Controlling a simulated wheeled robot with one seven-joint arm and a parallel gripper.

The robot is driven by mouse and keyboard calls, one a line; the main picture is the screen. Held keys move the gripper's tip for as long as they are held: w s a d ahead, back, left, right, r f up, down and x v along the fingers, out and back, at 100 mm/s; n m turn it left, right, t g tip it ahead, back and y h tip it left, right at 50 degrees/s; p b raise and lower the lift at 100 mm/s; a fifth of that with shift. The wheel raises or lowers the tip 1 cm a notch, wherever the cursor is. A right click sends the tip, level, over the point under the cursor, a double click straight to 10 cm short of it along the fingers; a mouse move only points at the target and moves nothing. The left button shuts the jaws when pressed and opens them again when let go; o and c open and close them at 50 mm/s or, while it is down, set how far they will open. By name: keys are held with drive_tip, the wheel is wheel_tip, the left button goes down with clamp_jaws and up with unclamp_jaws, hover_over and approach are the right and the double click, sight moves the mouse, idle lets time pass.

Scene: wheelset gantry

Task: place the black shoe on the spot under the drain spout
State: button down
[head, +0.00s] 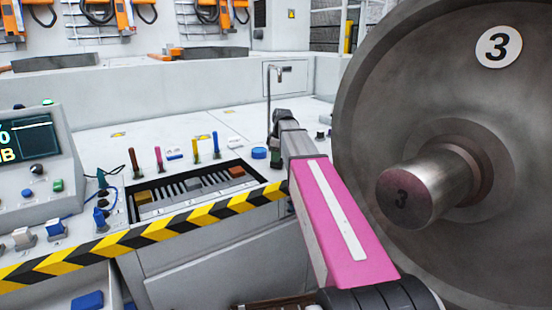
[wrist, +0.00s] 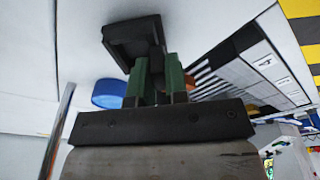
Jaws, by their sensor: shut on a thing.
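The black shoe (wrist: 132,38) is a dark, squarish block with a raised rim. My gripper (wrist: 157,78) has its green fingers shut on the shoe's narrow stem. The shoe is over the pale bench top; whether it touches the surface I cannot tell. In the head view the end of my arm hides most of the gripper and shoe. The drain spout (head: 277,71) is a thin grey upright pipe with a bent top, just behind my arm's end. The marked spot under it cannot be made out. A grey rod at the left of the wrist view may be the pipe.
A blue disc (head: 259,153) lies on the bench left of my gripper and shows beside the fingers (wrist: 108,92). A slotted tray (head: 150,208) and several coloured pegs are further left. The big wheel (head: 390,85) with its axle stub stands close on the right.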

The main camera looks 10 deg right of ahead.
sight(280, 166)
drive_tip(key=shift+f, duration=0.25)
drive_tip(key=shift+f, duration=0.15)
drive_tip(key=c, duration=1.1)
unclamp_jaws()
drive_tip(key=r, duration=0.4)
drive_tip(key=d+r, duration=0.1)
drive_tip(key=r, duration=0.7)
drive_tip(key=shift+s+d+r, duration=0.1)
drive_tip(key=shift+s+d, duration=0.2)
drive_tip(key=shift+s, duration=0.05)
